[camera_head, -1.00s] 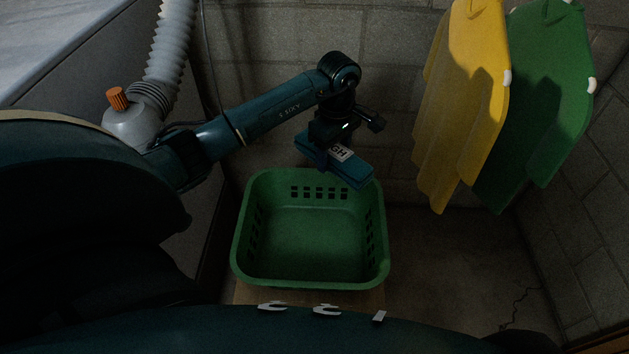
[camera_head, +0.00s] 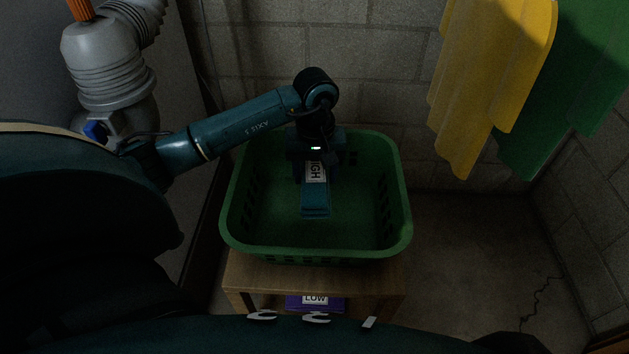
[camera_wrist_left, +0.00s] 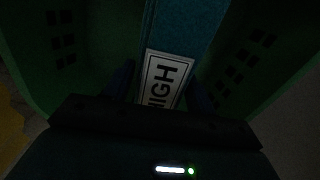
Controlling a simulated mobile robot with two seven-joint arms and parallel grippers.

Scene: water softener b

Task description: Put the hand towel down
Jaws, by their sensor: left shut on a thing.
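The hand towel (camera_head: 315,206) looks like a flat, folded teal bundle with a white label whose readable letters are "HIGH". My left gripper (camera_head: 316,178) is shut on it and holds it within the opening of a green basket (camera_head: 232,226). In the left wrist view the towel (camera_wrist_left: 188,28) runs away from between the dark fingers (camera_wrist_left: 160,92), with the basket's slotted walls on both sides. I cannot tell whether the towel touches the basket floor. My right gripper is not in view.
The basket stands on a small wooden table (camera_head: 380,282). A purple item (camera_head: 330,306) labelled "LOW" is under the tabletop. Yellow (camera_head: 490,80) and green (camera_head: 570,90) cloths hang at the right. A grey corrugated hose (camera_head: 110,70) is at the upper left. Block walls enclose the back.

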